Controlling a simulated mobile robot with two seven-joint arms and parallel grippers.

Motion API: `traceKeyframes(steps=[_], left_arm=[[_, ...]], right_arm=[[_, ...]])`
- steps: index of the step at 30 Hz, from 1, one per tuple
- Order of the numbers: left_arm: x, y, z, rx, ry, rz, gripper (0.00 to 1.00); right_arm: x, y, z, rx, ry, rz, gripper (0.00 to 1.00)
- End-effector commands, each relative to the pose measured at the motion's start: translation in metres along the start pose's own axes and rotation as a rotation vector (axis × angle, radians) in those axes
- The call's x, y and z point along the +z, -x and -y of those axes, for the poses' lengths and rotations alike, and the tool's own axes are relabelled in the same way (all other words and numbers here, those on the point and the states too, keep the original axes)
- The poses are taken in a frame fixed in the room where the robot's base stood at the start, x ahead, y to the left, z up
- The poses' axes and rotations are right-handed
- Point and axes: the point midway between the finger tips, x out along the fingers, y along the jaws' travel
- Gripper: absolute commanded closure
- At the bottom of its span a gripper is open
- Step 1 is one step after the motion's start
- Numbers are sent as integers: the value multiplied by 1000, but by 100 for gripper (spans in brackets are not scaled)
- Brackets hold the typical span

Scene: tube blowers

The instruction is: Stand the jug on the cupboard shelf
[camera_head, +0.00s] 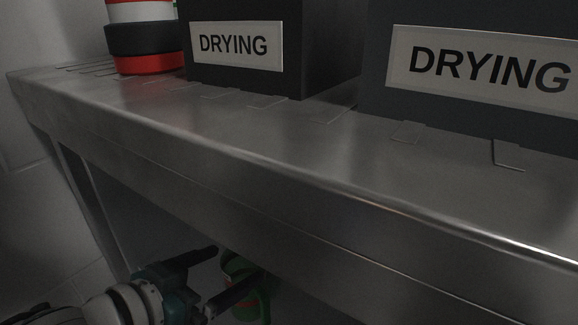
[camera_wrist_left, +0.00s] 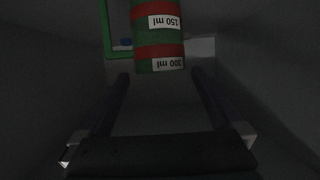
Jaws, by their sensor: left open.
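The jug (camera_head: 247,306) is green with red bands and shows partly below the metal top in the head view. My left gripper (camera_head: 238,264) is open there, with one finger crossing in front of the jug. In the left wrist view the jug (camera_wrist_left: 158,38) has red and green bands, upside-down labels "150 ml" and "300 ml", and a green handle (camera_wrist_left: 108,30) on the left. It lies ahead, near the tips of my open left gripper (camera_wrist_left: 160,74). Contact is not visible. I cannot make out the cupboard shelf for sure. My right gripper is not in view.
A steel worktop (camera_head: 310,150) with a thick front edge spans the head view, above my left gripper. Dark boxes with "DRYING" signs (camera_head: 235,46) (camera_head: 480,65) and a red, black and white stack (camera_head: 145,40) stand on it. The space underneath is dark.

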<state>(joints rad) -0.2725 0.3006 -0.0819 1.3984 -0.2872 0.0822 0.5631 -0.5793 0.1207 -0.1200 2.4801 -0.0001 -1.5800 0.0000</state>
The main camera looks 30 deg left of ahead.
Motion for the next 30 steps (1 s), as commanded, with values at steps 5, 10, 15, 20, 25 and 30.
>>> traceKeyframes(steps=[5,10,15,20,25,30], left_arm=[[-3,45,0,-1,1,4,0],[-2,72,0,0,1,2,0],[-2,81,-1,-11,-1,13,0],[-8,78,-5,-81,-11,131,0],[-13,95,-27,-126,-20,391,0],[-18,138,-59,-68,-45,653,0]], right_arm=[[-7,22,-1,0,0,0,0],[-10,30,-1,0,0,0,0],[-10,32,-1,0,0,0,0],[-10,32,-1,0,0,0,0],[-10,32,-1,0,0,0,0],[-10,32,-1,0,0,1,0]])
